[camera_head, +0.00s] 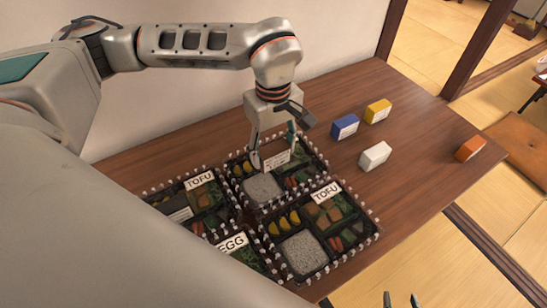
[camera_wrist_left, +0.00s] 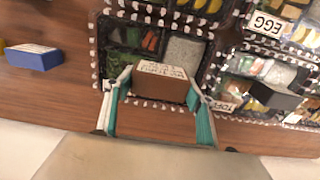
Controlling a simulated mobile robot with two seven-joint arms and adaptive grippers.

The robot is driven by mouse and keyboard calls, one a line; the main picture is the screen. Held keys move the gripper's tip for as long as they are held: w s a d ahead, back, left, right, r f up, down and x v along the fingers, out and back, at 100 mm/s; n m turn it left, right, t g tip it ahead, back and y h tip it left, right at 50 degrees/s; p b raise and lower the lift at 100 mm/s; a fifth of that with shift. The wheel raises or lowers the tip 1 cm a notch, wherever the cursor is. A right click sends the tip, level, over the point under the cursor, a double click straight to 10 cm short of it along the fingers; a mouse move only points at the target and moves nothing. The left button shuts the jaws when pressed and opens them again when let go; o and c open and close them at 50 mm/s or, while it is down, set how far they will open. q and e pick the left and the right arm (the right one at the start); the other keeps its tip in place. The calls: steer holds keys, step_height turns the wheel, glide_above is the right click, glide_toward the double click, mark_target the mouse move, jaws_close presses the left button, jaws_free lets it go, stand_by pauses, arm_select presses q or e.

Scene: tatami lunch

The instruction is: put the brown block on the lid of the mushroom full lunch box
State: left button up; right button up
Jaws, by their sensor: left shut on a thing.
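My left gripper (camera_head: 272,160) is shut on the brown block (camera_wrist_left: 161,86), with teal fingers on either side of it in the left wrist view. The block's white printed face shows in the head view (camera_head: 276,158). The block is over a black lunch box (camera_head: 265,203) with food compartments and a grey speckled compartment. This box's label is hidden or unreadable, and I cannot tell whether the block touches it. No mushroom label is readable. My right gripper (camera_head: 370,301) shows only its fingertips at the bottom edge, apart with nothing visible between them.
Nearby lunch boxes read TOFU (camera_head: 377,232), TOFU (camera_head: 201,180) and EGG (camera_head: 232,243). A dark block (camera_wrist_left: 277,96) lies on one TOFU box. Blue (camera_head: 344,126), yellow (camera_head: 378,111), white (camera_head: 375,156) and orange (camera_head: 470,148) blocks stand on the table's right, with free wood between.

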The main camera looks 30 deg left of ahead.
mark_target(273, 159)
arm_select(q)
step_height(273, 159, down, 4)
steer(key=shift+r, duration=0.25)
arm_select(e)
steer(key=shift+s+f, duration=0.1)
steer(key=shift+f, duration=0.2)
arm_select(q)
steer(key=shift+f, duration=0.1)
arm_select(e)
steer(key=shift+s, duration=0.1)
arm_select(q)
steer(key=o, duration=1.1)
arm_select(e)
steer(key=shift+s+f, duration=0.1)
steer(key=shift+s, duration=0.05)
